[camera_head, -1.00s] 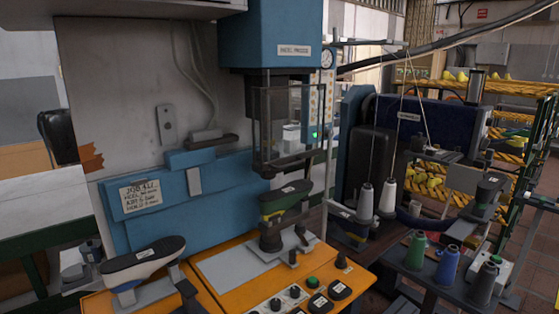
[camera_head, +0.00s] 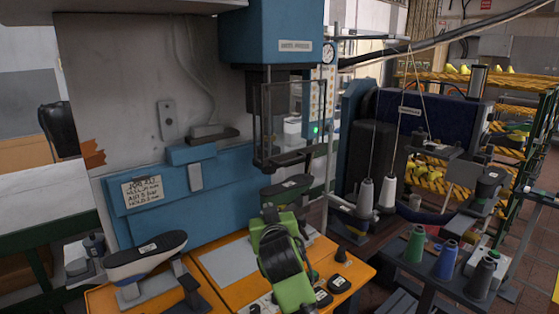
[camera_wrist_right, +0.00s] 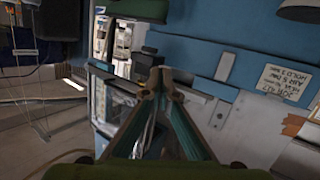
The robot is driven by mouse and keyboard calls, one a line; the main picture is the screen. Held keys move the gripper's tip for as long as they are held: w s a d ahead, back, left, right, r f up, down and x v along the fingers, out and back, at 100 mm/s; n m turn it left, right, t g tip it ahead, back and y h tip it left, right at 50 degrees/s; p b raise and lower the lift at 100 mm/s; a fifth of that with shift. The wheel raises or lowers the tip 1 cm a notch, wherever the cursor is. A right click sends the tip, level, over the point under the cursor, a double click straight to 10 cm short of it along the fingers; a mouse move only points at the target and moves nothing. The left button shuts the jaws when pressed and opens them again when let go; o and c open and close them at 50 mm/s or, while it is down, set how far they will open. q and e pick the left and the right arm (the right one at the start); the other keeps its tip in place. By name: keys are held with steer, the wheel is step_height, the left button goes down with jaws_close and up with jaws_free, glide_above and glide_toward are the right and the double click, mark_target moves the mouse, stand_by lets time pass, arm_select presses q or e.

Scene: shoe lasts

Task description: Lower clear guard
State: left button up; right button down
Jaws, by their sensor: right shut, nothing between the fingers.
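The clear guard (camera_head: 291,112) is a see-through panel in a dark frame, hanging below the blue press head (camera_head: 270,35). A dark bar (camera_head: 290,158) runs along its lower edge, above the shoe last (camera_head: 285,189) on the press. My green right gripper (camera_head: 269,211) is in front of the last, below the guard's bar and apart from it in the picture. The right wrist view shows its fingertips (camera_wrist_right: 161,84) closed together with nothing between them; that view is turned upside down. My left gripper is not in view.
A second shoe last (camera_head: 145,252) stands on the left of the orange table (camera_head: 215,262). Black buttons (camera_head: 338,284) sit at its front right. Thread cones (camera_head: 388,194) and coloured spools (camera_head: 448,261) stand to the right. A blue panel carries a handwritten label (camera_head: 147,190).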

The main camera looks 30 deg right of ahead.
steer(key=d+r+m+t+h, duration=0.1)
steer(key=d+r+m+h, duration=0.25)
steer(key=r, duration=1.05)
steer(key=p, duration=0.5)
glide_toward(279, 147)
steer(key=shift+n+y, duration=0.35)
steer(key=shift+n, duration=0.1)
steer(key=w+d+r, duration=0.1)
steer(key=w, duration=0.1)
steer(key=w+d+r, duration=0.1)
steer(key=d, duration=0.1)
steer(key=shift+w+d+r, duration=0.1)
steer(key=shift+w+r, duration=0.2)
steer(key=shift+w, duration=0.1)
steer(key=f, duration=0.2)
steer(key=shift+s+a+f+p, duration=0.3)
steer(key=shift+f+p, duration=0.05)
steer(key=shift+s+a+f, duration=0.15)
steer(key=shift+s+f, duration=0.2)
steer(key=shift+f, duration=0.35)
steer(key=shift+w+f, duration=0.1)
